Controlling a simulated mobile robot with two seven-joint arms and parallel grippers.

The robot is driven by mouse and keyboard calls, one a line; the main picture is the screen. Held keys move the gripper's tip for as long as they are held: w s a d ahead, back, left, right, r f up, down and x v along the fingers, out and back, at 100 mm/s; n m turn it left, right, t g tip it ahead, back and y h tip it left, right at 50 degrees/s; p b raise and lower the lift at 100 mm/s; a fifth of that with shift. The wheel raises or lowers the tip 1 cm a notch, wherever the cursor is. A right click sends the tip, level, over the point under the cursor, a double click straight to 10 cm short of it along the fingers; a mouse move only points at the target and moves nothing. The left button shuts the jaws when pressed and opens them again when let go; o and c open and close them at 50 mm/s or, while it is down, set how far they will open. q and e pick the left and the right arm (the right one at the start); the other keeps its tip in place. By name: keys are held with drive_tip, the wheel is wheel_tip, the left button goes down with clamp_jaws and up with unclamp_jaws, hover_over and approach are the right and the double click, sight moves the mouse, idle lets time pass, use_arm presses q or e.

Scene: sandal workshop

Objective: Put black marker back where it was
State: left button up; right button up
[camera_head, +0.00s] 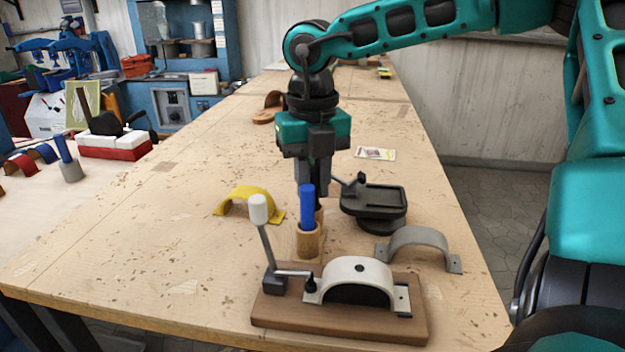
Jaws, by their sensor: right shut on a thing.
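My right gripper (314,185) points straight down above the middle of the table. It is shut on a thin dark thing that fits the black marker; the fingers and a blue marker hide most of it. The blue marker (307,206) stands upright in a light wooden cup (307,243), in front of the fingers. The fingertips are just behind the cup, close to its rim. I cannot tell whether the dark thing's lower end is inside the cup or behind it. My left gripper is not in view.
A toggle clamp on a wooden base (340,325) stands in front of the cup. A yellow arch (247,201) lies to the left, a grey arch (420,244) and a black stand (374,205) to the right. A sandal (268,108) lies farther back.

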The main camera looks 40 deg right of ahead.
drive_tip(key=shift+f, duration=0.25)
drive_tip(key=o, duration=0.8)
drive_tip(key=shift+r, duration=0.1)
drive_tip(key=shift+r, duration=0.1)
wheel_tip(320, 180, up, 12)
drive_tip(key=shift+r+p, duration=0.1)
drive_tip(key=shift+p, duration=0.6)
